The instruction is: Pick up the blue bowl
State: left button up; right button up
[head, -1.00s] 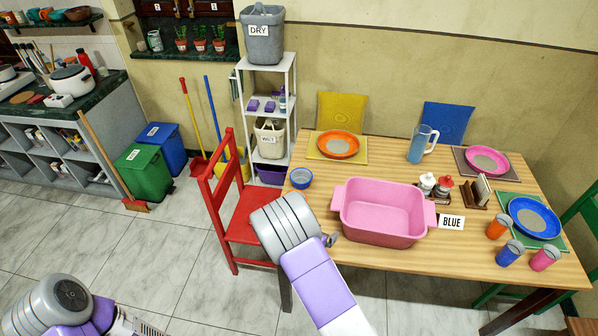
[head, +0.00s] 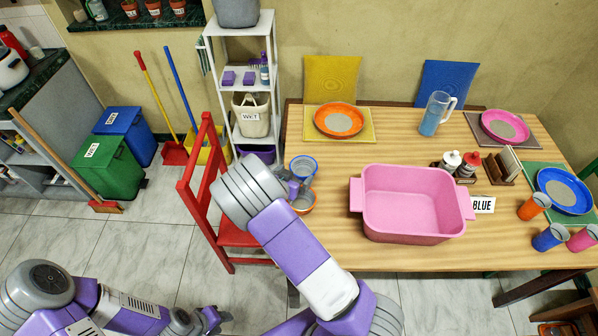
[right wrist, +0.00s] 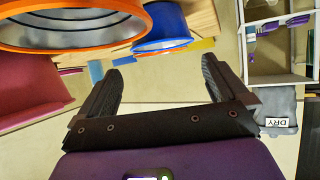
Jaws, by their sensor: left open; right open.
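The blue bowl (head: 303,168) stands on the left end of the wooden table. An orange-rimmed bowl (head: 304,204) is just in front of it. My right gripper (head: 294,188) is at the table's left edge, beside both bowls, partly hidden by its own arm. In the right wrist view the open right gripper (right wrist: 162,68) is empty. The blue bowl (right wrist: 165,25) shows beyond its fingertips, and the orange bowl (right wrist: 75,22) looms large at upper left. Whether a finger touches a bowl I cannot tell. My left gripper (head: 212,318) is low at the left, over the floor, open.
A large pink basin (head: 415,232) fills the middle of the table, with a BLUE sign (head: 482,205) at its right. A red chair (head: 196,190) stands at the left end, near my right arm. Plates and cups sit around the far and right sides.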

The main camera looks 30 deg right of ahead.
jog(key=shift+w+f, duration=0.3)
jog(key=shift+f, duration=0.35)
jog(key=shift+w+d+f+b, duration=0.15)
jog(key=shift+d+b, duration=0.05)
jog(key=shift+b, duration=0.15)
jog(key=b, duration=0.2)
send_near(308, 163)
jog(key=x, duration=0.4)
jog(key=shift+w+f, duration=0.15)
jog(key=shift+f, duration=0.1)
pick_arm(q)
jog(key=f, duration=0.3)
jog(key=shift+w+f, duration=0.25)
jog(key=shift+w, duration=0.05)
pick_arm(e)
jog(key=shift+c, duration=0.2)
jog(key=c, duration=0.6)
